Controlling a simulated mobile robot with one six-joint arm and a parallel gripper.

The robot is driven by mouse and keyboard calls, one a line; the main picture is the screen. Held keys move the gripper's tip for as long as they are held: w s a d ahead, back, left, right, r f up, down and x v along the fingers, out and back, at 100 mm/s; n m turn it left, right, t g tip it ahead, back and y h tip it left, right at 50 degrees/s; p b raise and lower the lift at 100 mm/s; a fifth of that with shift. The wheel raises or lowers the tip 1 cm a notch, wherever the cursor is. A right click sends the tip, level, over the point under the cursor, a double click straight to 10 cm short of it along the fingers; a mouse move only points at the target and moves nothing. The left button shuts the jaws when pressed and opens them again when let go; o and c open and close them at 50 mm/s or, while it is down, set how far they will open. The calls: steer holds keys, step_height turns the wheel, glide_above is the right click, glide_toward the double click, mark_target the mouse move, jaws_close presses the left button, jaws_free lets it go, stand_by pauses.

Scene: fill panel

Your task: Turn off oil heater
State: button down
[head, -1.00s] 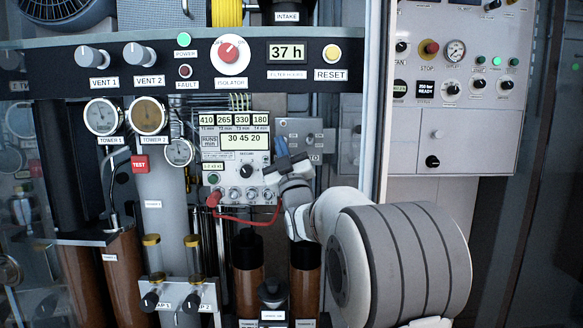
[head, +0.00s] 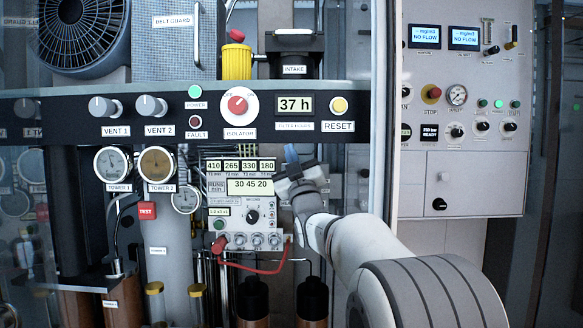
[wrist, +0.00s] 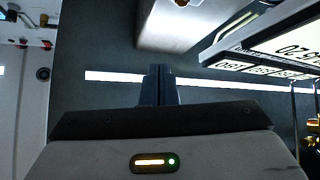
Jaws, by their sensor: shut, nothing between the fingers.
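My gripper (head: 291,152) is shut and empty, with its dark blue fingers pressed together. It is raised in front of the panel, by the upper right corner of the grey control box (head: 262,213) in the head view. In the wrist view the shut fingers (wrist: 160,72) point away, and part of a numbered display box (wrist: 285,50) shows upside down at right. No label that I can read says oil heater. The right cabinet (head: 470,135) carries several small black knobs, green lights (head: 498,104) and a red stop button (head: 433,91); most of its small labels are unreadable.
A pale upright frame edge (head: 384,110) separates the panel from the right cabinet. A red cable (head: 260,270) loops below the box.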

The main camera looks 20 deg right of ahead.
steer(key=shift+r, duration=0.25)
steer(key=s+a+f+m+g+h+p, duration=0.2)
steer(key=s+f+m+g+p, duration=0.3)
steer(key=s+f+g+p, duration=0.75)
steer(key=s+a+f+g+p, duration=0.1)
steer(key=s+f+g+p, duration=0.1)
steer(key=s, duration=0.6)
steer(key=s+a+f+m+g+p, duration=0.1)
steer(key=s+f+g+p, duration=0.2)
steer(key=s, duration=0.6)
steer(key=s+f+m+g+p, duration=0.1)
steer(key=s+f+g+p, duration=0.2)
steer(key=s, duration=0.6)
steer(key=g+p, duration=0.2)
steer(key=g, duration=0.1)
steer(key=shift+a+f, duration=0.25)
steer(key=shift+a, duration=0.15)
steer(key=shift+s+g, duration=0.1)
steer(key=shift+g, duration=0.15)
